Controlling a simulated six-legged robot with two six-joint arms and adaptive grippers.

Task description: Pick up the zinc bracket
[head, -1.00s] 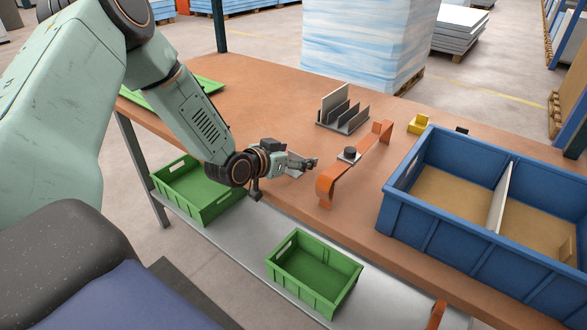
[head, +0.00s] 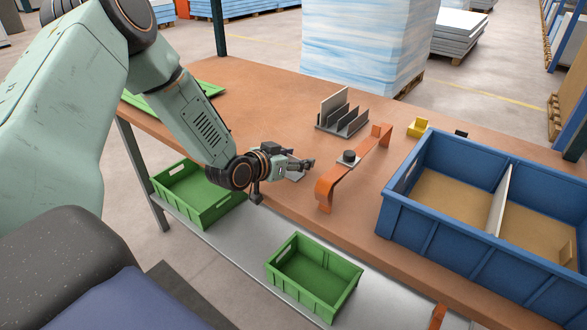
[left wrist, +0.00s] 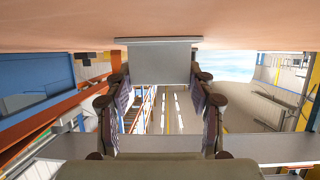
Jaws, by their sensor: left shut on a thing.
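The zinc bracket (left wrist: 160,64) is a flat grey piece with a thin flange along its edge against the tabletop. In the left wrist view it sits between the two fingers of my left gripper (left wrist: 162,92), at their tips. In the head view my left gripper (head: 304,167) is low over the bench near its front edge, shut on the bracket. Only small grey parts of the bracket show there, and the gripper hides most of it. My right gripper is not in view.
A blue divided crate (head: 440,222) fills the right. Green bins (head: 315,275) sit on the lower shelf.

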